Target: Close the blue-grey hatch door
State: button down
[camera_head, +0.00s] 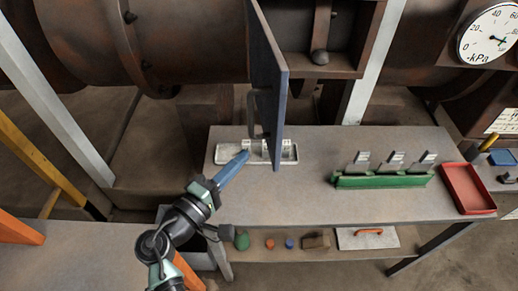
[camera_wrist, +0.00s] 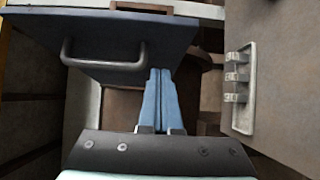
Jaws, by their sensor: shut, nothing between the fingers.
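The blue-grey hatch door (camera_head: 270,90) stands open, swung out from the rusty machine and seen nearly edge-on in the head view. Its bar handle (camera_head: 252,115) is on the left face. In the wrist view the door (camera_wrist: 120,30) fills the upper left, with its grey handle (camera_wrist: 103,62) across it. My gripper (camera_head: 244,155) has blue fingers held together with nothing between them, below and left of the door. In the wrist view the fingertips (camera_wrist: 160,72) are near the door's edge, right of the handle. I cannot tell whether they touch the door.
A metal tray with clips (camera_head: 285,153) lies on the bench (camera_head: 300,195) behind the fingers and door. A green rack (camera_head: 383,180) with several cards and a red tray (camera_head: 467,188) stand to the right. A lower shelf (camera_head: 390,254) holds small objects.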

aim_at(270, 146)
jog(key=d+p, duration=0.1)
jog(key=d, duration=0.1)
jog(key=w+d+p, duration=0.1)
jog(key=d, duration=0.1)
jog(key=shift+d+r, duration=0.1)
jog(key=shift+w+d, duration=0.1)
jog(key=shift+d, duration=0.1)
